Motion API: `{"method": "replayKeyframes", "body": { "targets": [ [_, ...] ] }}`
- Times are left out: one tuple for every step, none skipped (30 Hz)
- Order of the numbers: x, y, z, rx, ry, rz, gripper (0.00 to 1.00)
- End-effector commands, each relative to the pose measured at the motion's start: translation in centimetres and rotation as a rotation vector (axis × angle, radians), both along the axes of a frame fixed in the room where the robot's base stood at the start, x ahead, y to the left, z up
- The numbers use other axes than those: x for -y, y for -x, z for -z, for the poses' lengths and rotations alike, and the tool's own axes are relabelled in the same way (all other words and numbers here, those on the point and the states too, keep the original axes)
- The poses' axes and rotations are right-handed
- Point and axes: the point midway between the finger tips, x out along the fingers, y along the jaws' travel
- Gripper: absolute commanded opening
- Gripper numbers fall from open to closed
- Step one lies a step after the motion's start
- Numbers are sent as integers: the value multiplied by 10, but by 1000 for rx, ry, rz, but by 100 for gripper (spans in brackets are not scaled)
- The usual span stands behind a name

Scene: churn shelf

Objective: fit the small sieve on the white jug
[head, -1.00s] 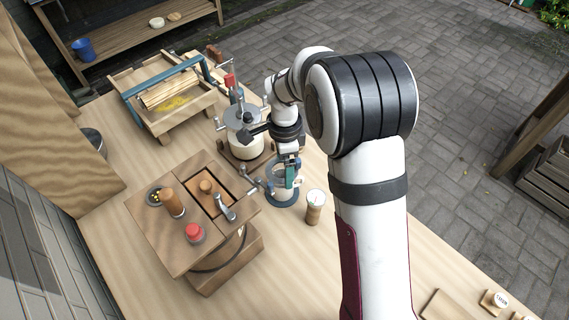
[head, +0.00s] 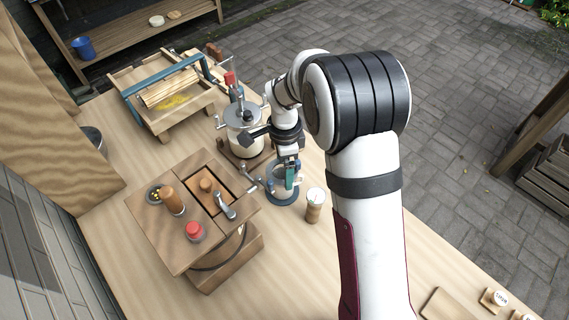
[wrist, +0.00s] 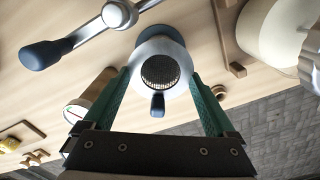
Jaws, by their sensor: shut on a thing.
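My gripper (head: 289,178) points down over the white jug (head: 283,193), which has blue trim and stands on the table right of the wooden churn box. In the wrist view, the green fingers (wrist: 160,85) lie on either side of the small sieve (wrist: 160,72), shut on it. Its dark round mesh faces the camera, and a short blue handle points toward my gripper. A pale rim and a dark blue edge show behind it. The fingers hide much of the jug in the head view. I cannot tell whether the sieve touches the jug.
A grey crank (wrist: 85,35) with a dark blue knob is close to the jug. A white pot with a metal lid (head: 243,116) stands behind.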

Motion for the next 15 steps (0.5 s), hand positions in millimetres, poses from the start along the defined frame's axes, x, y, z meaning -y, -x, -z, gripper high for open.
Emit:
{"method": "replayKeyframes", "body": {
  "targets": [
    [0,0,1,0,0,0,36],
    [0,0,2,0,0,0,36],
    [0,0,3,0,0,0,36],
    [0,0,3,0,0,0,36],
    [0,0,4,-1,0,1,36],
    [0,0,5,-1,0,1,36],
    [0,0,6,-1,0,1,36],
    [0,0,6,-1,0,1,36],
    [0,0,7,-1,0,1,36],
    [0,0,8,-1,0,1,36],
    [0,0,9,-1,0,1,36],
    [0,0,9,-1,0,1,36],
    [0,0,10,-1,0,0,36],
    [0,0,11,-1,0,0,36],
    [0,0,12,-1,0,0,36]
  ]
}}
